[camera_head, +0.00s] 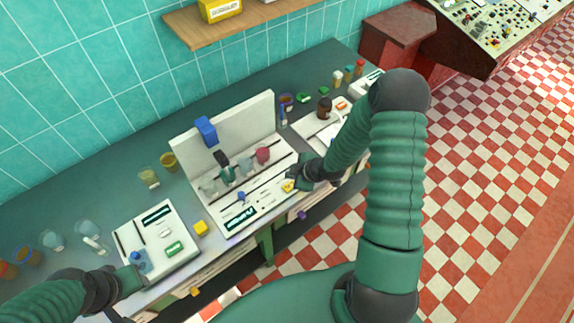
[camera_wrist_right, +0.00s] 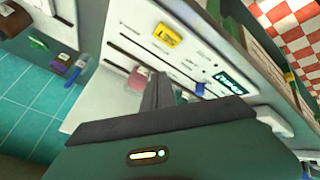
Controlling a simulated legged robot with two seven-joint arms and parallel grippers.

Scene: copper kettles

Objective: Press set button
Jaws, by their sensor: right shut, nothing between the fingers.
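A white machine (camera_head: 232,205) with a tall back panel stands mid-bench. A yellow labelled block (camera_head: 288,186), button-like, sits at its front right. It also shows in the right wrist view (camera_wrist_right: 166,35), but I cannot read its label for sure. My right gripper (camera_head: 294,176) is shut and empty, just above and beside the yellow block, partly covering it. In the right wrist view its fingers (camera_wrist_right: 157,90) are together, with the yellow block beyond their tips. I cannot tell whether they touch anything. My left gripper (camera_head: 132,278) is at the lower left by another white device; its jaws are unclear.
The left white device (camera_head: 158,240) has a green button (camera_head: 174,248) and a dark display. Jars and a brown bottle (camera_head: 324,107) stand along the bench. A shelf (camera_head: 235,20) hangs above.

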